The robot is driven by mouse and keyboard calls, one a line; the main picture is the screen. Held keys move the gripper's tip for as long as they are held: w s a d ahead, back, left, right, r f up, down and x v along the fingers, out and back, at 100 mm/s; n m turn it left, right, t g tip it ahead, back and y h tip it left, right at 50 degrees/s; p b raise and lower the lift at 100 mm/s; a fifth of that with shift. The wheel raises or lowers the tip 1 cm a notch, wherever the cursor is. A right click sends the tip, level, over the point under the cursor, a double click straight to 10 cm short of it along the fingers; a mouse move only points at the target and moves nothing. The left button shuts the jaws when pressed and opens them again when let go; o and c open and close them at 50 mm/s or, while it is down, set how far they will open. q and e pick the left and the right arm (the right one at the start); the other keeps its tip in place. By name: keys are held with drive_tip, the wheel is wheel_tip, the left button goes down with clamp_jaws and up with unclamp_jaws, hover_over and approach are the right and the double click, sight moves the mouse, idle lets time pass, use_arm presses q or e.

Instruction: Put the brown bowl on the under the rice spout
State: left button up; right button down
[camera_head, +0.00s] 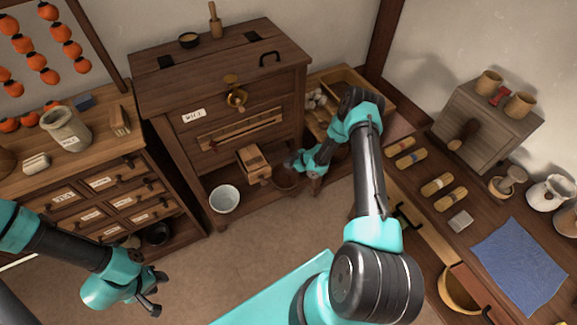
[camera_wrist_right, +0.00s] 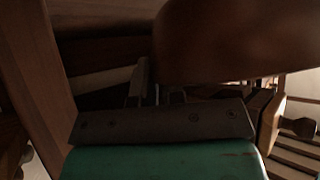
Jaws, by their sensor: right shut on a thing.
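The brown bowl (camera_head: 284,182) is at the lower front of the dark wooden rice cabinet, just right of and below the wooden spout (camera_head: 254,163). My right gripper (camera_head: 294,168) is shut on the bowl from the right. In the right wrist view the bowl (camera_wrist_right: 235,42) fills the upper right, dark and close, and hides part of the fingers. I cannot tell whether the bowl touches the shelf. My left gripper (camera_head: 157,291) is empty and open over the floor at the lower left.
A white bowl (camera_head: 224,199) stands on the cabinet's low shelf, left of the brown bowl. A drawer chest (camera_head: 120,187) stands to the left. The counter at right holds a blue cloth (camera_head: 519,266) and a small grey cabinet (camera_head: 486,122). The floor in front is clear.

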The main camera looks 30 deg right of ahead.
drive_tip(key=s+a+r, duration=0.1)
drive_tip(key=s+a, duration=0.7)
drive_tip(key=s, duration=0.4)
drive_tip(key=shift+s+a, duration=0.2)
drive_tip(key=shift+s, duration=0.1)
